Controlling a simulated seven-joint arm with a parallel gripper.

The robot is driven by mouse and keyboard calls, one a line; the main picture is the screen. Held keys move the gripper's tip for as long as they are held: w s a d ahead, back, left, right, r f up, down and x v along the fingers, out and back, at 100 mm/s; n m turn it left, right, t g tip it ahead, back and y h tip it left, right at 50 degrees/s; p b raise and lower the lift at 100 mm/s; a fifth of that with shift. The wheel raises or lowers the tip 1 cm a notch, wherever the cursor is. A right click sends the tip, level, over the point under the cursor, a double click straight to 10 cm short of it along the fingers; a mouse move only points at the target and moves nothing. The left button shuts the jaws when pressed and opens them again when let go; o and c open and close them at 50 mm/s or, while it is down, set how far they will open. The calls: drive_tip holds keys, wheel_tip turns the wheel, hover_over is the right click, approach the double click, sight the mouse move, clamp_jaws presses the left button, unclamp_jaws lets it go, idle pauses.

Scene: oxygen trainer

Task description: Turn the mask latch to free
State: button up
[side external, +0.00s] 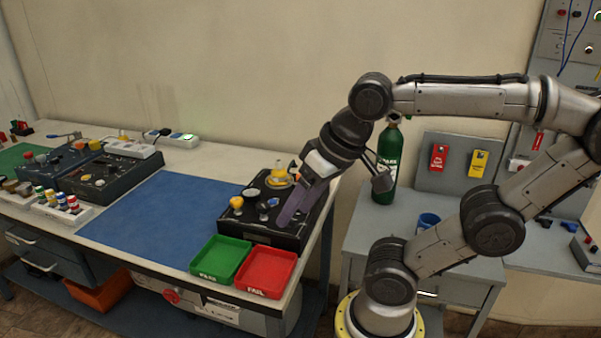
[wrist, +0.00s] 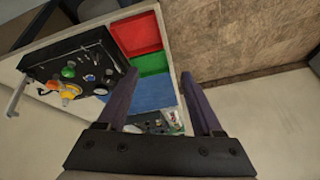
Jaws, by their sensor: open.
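The black oxygen trainer panel (side external: 262,232) lies at the right end of the bench, with knobs and a yellow mask-like piece (side external: 279,179) at its back. In the wrist view the panel (wrist: 50,65) is at upper left, with the yellow piece (wrist: 70,90) near its edge. The mask latch is too small to pick out for certain. My gripper (side external: 286,218) points down over the panel's right part in the side view; I cannot tell whether it touches anything. In the wrist view the two purple fingers (wrist: 158,74) are apart with nothing held between them.
A green PASS tray (side external: 220,259) and a red FAIL tray (side external: 266,272) sit in front of the panel. A blue mat (side external: 160,217) lies clear to its left. A green bottle (side external: 383,190) and a blue cup (side external: 428,222) stand on the side cabinet.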

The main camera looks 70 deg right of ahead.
drive_tip(key=w+d+r+m+g, duration=0.2)
drive_tip(key=w+d+r+m, duration=0.3)
drive_tip(key=w+r+m, duration=0.25)
drive_tip(key=w+d+f+m+g, duration=0.1)
drive_tip(key=w+d+m, duration=0.1)
drive_tip(key=d+m, duration=0.35)
drive_tip(key=w+d+m+g, duration=0.1)
drive_tip(key=w+d+m, duration=0.1)
drive_tip(key=d, duration=0.7)
drive_tip(key=w+d+f+m, duration=0.1)
drive_tip(key=w+d+m, duration=0.25)
drive_tip(key=d, duration=0.35)
drive_tip(key=s+d+f+m+g, duration=0.1)
drive_tip(key=s+d+f, duration=0.1)
drive_tip(key=d+f, duration=0.15)
drive_tip(key=s+d+f+m, duration=0.1)
drive_tip(key=s+d+f, duration=0.1)
drive_tip(key=d, duration=0.3)
drive_tip(key=f, duration=1.3)
drive_tip(key=shift+a+f, duration=0.2)
drive_tip(key=shift+a, duration=0.1)
clamp_jaws()
